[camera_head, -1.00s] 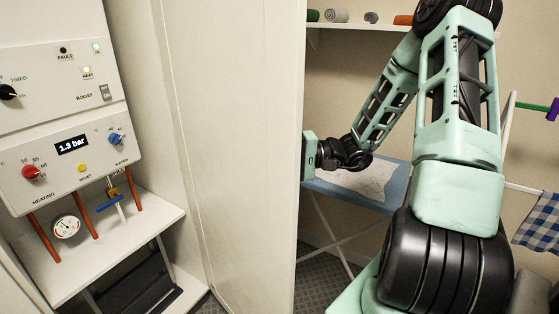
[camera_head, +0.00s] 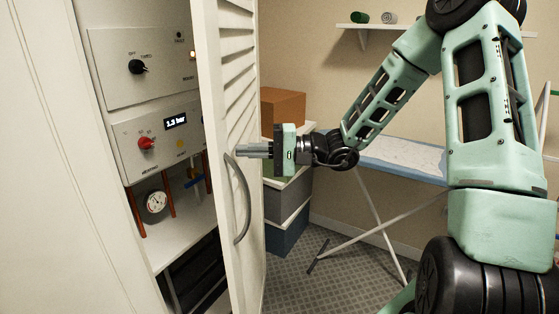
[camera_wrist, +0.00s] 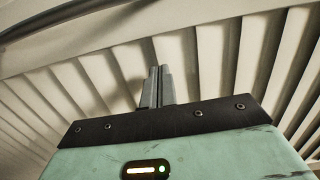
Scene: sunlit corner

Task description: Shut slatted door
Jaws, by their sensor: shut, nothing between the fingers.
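The white slatted door (camera_head: 238,60) stands partly open in the head view, its slatted outer face turned to the right. It covers the right part of the cupboard. A grey curved handle (camera_head: 243,205) is on the door's near edge. My gripper (camera_head: 242,149) is shut and empty, with its fingertips at the door's slatted face, close to the top of the handle. I cannot tell if they touch. In the wrist view the shut fingers (camera_wrist: 157,75) point at the slats (camera_wrist: 200,50), and a dark bar crosses the top left.
Inside the cupboard is a boiler control panel (camera_head: 155,140) with a gauge (camera_head: 156,202) and pipes. Behind the door stand an orange-brown box (camera_head: 283,108) and stacked crates (camera_head: 285,235). An ironing board (camera_head: 400,158) is behind my arm. Patterned floor (camera_head: 340,292) is clear in front.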

